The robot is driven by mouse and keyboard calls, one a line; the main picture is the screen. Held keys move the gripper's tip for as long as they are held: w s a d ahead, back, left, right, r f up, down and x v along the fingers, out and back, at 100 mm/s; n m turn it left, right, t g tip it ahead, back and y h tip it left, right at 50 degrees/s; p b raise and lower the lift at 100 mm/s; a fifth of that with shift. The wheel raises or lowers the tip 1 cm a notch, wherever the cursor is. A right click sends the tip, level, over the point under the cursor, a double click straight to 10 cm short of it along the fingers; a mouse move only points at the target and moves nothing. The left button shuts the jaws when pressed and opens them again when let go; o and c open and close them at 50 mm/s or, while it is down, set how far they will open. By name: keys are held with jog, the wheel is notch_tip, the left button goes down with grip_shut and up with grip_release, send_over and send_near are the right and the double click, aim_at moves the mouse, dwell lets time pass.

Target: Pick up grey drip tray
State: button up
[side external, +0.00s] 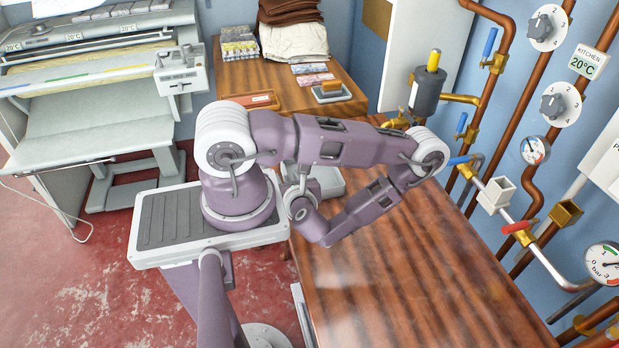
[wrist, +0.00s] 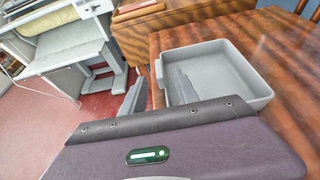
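The grey drip tray (wrist: 222,78) is a shallow, open rectangular tray on the wooden table in the wrist view. In the side external view, only part of the tray (side external: 328,181) shows behind my arm. My gripper (wrist: 158,73) is open at the tray's left side in the wrist view. One grey finger appears outside the left wall and the other inside the tray, with the wall between them. I cannot tell whether either finger touches it. In the side external view my arm hides the fingers.
The wooden table (side external: 430,270) is clear towards the front. Copper pipes (side external: 485,95) with valves and gauges line the wall at the right. A second wooden table (side external: 285,75) at the back holds folded cloths, small packs and an orange tray. The ironer (side external: 90,100) stands at the left.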

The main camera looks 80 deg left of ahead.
aim_at(285, 173)
jog(key=x, duration=0.5)
jog(key=shift+a+r, duration=0.1)
jog(key=shift+r, duration=0.1)
grip_shut()
